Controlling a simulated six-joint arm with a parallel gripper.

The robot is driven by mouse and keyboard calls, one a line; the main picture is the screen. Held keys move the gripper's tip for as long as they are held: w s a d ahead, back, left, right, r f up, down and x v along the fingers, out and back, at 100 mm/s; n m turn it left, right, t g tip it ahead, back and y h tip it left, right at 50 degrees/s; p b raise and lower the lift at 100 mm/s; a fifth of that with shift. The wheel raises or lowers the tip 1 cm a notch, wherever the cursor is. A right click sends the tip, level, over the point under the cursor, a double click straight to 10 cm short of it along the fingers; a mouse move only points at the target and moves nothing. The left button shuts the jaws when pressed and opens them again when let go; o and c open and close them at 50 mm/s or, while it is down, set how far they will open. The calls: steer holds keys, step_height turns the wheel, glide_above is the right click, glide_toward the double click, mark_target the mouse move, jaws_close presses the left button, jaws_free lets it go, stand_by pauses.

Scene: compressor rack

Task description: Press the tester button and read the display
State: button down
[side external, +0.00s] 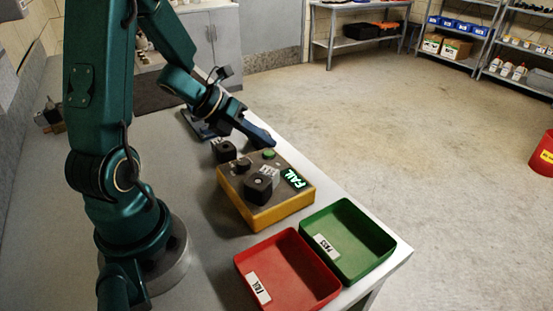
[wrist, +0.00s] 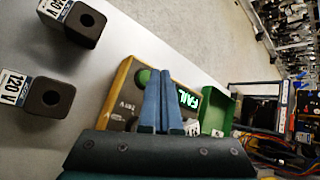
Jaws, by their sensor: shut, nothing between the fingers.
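The yellow tester box (side external: 275,216) with a grey top stands on the table, its lit display (side external: 293,179) reading FAIL. The display also shows in the wrist view (wrist: 188,100). A black block (side external: 260,187) sits on the tester top. The tester's green button (side external: 269,154) is at the far edge of its top and shows beside the fingers in the wrist view (wrist: 143,77). My gripper (side external: 268,139) is shut and empty, its fingertips close above the button. I cannot tell whether they touch it. The fingers (wrist: 159,73) hide part of the tester top in the wrist view.
A red tray (side external: 244,263) with a fail label and a green tray (side external: 390,254) with a pass label stand at the table's front corner. Labelled black blocks (wrist: 50,97) (wrist: 86,20) stand beside the tester; the nearer reads 120 V. The table edge is close behind the tester.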

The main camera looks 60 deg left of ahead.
mark_target(264, 157)
steer(key=shift+r, duration=2.5)
